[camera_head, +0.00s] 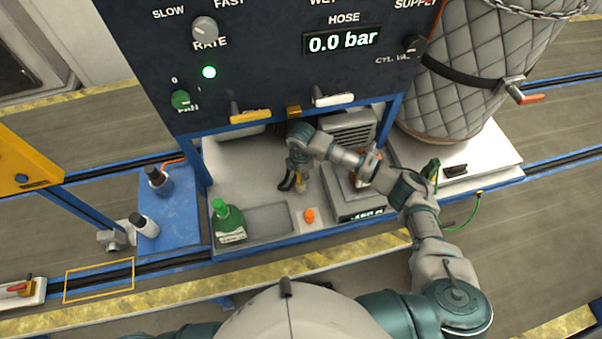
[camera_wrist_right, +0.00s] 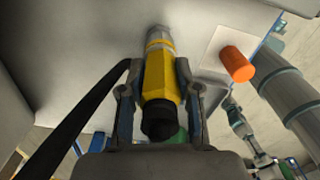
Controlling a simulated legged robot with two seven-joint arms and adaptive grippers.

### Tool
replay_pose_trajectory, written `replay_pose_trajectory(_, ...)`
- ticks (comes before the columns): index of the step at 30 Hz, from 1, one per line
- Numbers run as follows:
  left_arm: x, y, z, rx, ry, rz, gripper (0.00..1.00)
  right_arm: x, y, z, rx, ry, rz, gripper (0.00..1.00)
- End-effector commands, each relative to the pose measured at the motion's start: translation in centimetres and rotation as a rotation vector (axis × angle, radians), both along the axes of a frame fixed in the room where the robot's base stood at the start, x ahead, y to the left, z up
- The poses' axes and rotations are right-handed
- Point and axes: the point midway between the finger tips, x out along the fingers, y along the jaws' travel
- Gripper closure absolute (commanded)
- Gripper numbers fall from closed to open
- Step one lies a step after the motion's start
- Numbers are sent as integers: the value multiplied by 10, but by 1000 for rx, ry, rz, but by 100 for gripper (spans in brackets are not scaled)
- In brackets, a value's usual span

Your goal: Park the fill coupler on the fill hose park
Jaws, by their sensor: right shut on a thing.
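My right gripper (camera_head: 296,183) is low over the grey deck under the panel, pointing down. In the right wrist view its two fingers (camera_wrist_right: 158,92) are shut on the sides of the yellow fill coupler (camera_wrist_right: 158,75). The coupler has a metallic end (camera_wrist_right: 159,38) and a dark end near the palm. A black hose (camera_wrist_right: 90,105) runs beside the gripper. In the head view the coupler is mostly hidden by the gripper. I cannot tell which part is the fill hose park, nor whether the coupler touches it. My left gripper does not show.
An orange cap (camera_head: 309,215) stands close to the right gripper. A green bottle (camera_head: 228,221) stands by a shallow grey tray (camera_head: 270,219). A scale (camera_head: 358,205) is to the right. The dark panel (camera_head: 260,80) overhangs the deck, with yellow (camera_head: 250,116) and white (camera_head: 333,99) handles.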

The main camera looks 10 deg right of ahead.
Motion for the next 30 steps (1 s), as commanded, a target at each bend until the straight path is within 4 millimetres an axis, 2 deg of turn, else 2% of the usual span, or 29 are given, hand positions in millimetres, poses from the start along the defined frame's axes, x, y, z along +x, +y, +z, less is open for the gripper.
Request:
replay_pose_trajectory(15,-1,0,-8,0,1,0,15,0,0,-13,1,-1,0,100)
replay_pose_trajectory(16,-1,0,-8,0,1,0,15,0,0,-13,1,-1,0,60)
replay_pose_trajectory(18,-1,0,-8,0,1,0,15,0,0,-12,0,-1,0,43)
replay_pose_trajectory(19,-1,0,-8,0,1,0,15,0,0,-12,1,-1,0,38)
replay_pose_trajectory(30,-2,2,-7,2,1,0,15,0,0,-8,0,0,0,38)
